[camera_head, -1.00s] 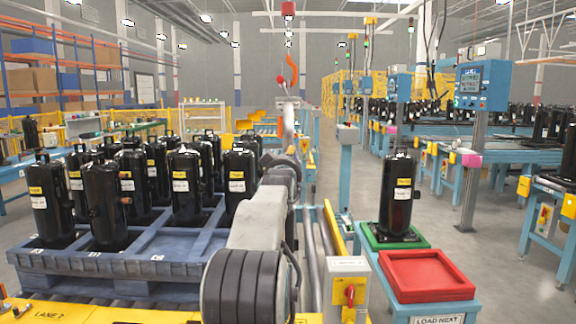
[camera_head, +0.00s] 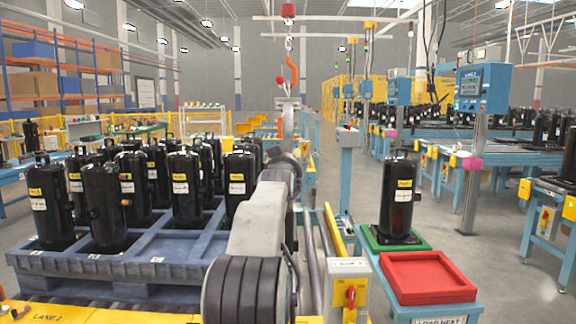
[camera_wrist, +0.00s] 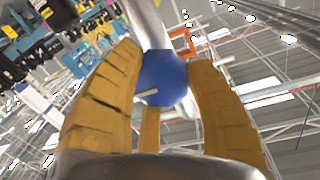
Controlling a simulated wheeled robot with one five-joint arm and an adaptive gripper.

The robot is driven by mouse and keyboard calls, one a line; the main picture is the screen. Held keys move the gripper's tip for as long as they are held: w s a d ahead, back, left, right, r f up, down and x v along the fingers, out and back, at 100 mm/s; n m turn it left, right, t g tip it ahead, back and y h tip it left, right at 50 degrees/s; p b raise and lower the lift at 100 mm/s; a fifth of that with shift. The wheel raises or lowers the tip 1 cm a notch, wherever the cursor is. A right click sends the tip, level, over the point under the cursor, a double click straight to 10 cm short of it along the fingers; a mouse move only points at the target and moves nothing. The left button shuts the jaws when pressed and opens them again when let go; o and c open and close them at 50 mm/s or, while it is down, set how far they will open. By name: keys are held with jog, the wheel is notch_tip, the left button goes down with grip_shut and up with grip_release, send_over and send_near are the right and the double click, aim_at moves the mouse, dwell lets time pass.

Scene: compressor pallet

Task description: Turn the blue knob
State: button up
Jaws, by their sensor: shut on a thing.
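The blue knob (camera_wrist: 160,78) shows in the wrist view as a rounded blue piece with a short white mark, at the end of a grey metal tube. My gripper (camera_wrist: 165,70) has its yellow ribbed fingers on both sides of the knob and is shut on it. The fingers hide part of the knob's sides. In the head view my arm rises in the middle, and I cannot make out the gripper or the blue knob there.
Black compressors stand on a blue pallet (camera_head: 180,262) at left. At right a compressor (camera_head: 397,197) stands on a green tray beside an empty red tray (camera_head: 428,277). A red switch (camera_head: 350,294) sits near my arm. An orange hook (camera_head: 291,72) hangs above.

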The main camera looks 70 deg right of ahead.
jog(key=shift+f, duration=0.3)
jog(key=o, duration=1)
jog(key=shift+d, duration=0.1)
jog(key=shift+o, duration=1.2)
jog(key=shift+r, duration=0.15)
jog(key=shift+a+r, duration=0.1)
jog(key=shift+a, duration=0.1)
jog(key=v, duration=1.1)
jog(key=shift+a, duration=0.3)
